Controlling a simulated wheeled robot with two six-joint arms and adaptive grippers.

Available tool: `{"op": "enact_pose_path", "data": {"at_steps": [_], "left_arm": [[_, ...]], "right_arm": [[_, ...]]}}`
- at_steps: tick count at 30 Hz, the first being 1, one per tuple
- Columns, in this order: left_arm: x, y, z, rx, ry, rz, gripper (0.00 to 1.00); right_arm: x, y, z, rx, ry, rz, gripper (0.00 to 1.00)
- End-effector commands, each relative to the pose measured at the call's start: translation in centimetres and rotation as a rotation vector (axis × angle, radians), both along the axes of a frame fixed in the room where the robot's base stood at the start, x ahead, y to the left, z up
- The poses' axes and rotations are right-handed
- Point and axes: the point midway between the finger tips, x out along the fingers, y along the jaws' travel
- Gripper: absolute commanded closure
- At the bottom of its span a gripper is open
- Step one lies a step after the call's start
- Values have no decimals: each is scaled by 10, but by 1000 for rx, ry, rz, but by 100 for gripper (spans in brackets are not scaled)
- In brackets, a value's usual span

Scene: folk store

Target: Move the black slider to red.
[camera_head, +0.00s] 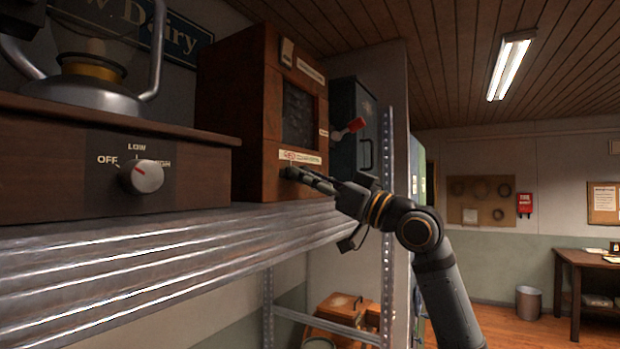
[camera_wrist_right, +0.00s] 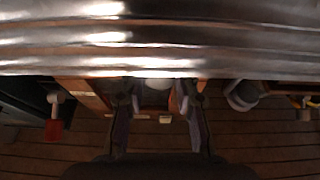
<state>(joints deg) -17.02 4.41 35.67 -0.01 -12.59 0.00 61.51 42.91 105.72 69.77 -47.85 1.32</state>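The wooden box (camera_head: 238,120) stands on the metal shelf, with a dark window in its front. A white label (camera_head: 300,157) with a red mark sits low on the front, its wording too small to read fully. My right gripper (camera_head: 290,173) reaches the box front just below this label. In the right wrist view its two fingers (camera_wrist_right: 158,105) are apart, in front of the box. The black slider cannot be told apart from the dark fingertips, so its position and any contact are unclear. My left gripper cannot be made out.
The ribbed metal shelf edge (camera_head: 150,265) runs just below the gripper. A control unit (camera_head: 60,165) with a round knob (camera_head: 142,176) stands left of the box. A red-handled lever (camera_head: 350,128) sticks out on the right, before a dark cabinet (camera_head: 352,100).

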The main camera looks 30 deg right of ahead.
Motion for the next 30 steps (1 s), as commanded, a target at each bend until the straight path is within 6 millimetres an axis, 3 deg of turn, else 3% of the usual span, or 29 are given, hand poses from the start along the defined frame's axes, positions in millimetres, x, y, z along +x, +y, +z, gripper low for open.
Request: {"op": "enact_pose_path", "data": {"at_steps": [4,8,9,13,23,30], "left_arm": [[-14,20,0,26,22,-7,60],[-9,13,-1,17,15,-4,60],[-6,8,-1,10,9,-2,60],[2,-5,-1,-6,-3,2,60],[-5,4,0,4,7,-1,60],[-4,3,0,3,6,0,60]], "right_arm": [[-2,4,0,-2,-1,12,100],[-2,3,-1,-1,0,10,100],[-2,3,-1,-2,1,9,66],[-2,2,0,-1,-1,8,48],[-2,2,3,1,-4,6,47],[-3,2,47,4,-9,9,47]]}}
